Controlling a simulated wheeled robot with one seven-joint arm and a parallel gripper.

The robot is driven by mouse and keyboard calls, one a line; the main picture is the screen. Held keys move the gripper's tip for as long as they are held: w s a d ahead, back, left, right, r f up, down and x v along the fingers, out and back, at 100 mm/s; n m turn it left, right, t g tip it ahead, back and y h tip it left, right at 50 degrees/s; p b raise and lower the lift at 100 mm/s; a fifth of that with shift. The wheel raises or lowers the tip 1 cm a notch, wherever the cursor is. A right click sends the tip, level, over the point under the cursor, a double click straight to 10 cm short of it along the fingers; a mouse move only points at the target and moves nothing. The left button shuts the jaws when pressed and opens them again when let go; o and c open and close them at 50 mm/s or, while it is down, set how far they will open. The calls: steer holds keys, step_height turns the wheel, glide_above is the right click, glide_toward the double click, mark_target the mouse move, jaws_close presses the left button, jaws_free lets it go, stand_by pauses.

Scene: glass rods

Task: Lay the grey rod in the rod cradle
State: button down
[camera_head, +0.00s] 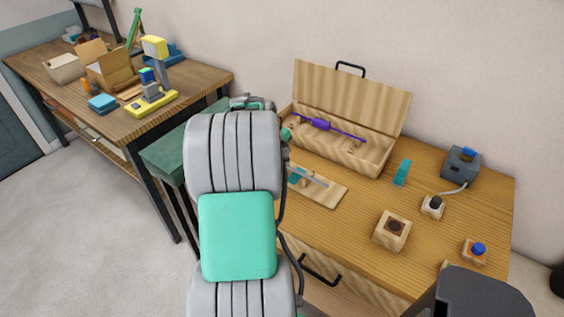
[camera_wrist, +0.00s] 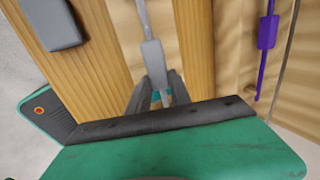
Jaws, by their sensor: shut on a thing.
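The grey rod, with a thicker block at its middle, shows in the wrist view (camera_wrist: 152,52) and the head view (camera_head: 313,178). My gripper (camera_wrist: 156,97) is shut on its near part. The rod is over a pale wooden board (camera_head: 322,196) on the table, which also bears a teal piece (camera_head: 294,179). This board seems to be the rod cradle, but I cannot be sure. Teal also shows between my fingers. I cannot tell whether the rod touches the board. In the head view my arm hides the gripper.
An open wooden case (camera_head: 376,160) behind the board holds a purple rod (camera_head: 322,124). A cluttered bench (camera_head: 205,82) stands left.

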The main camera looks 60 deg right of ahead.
steer(key=shift+f+b, duration=0.3)
steer(key=shift+b, duration=0.1)
steer(key=c, duration=1.1)
jaws_free()
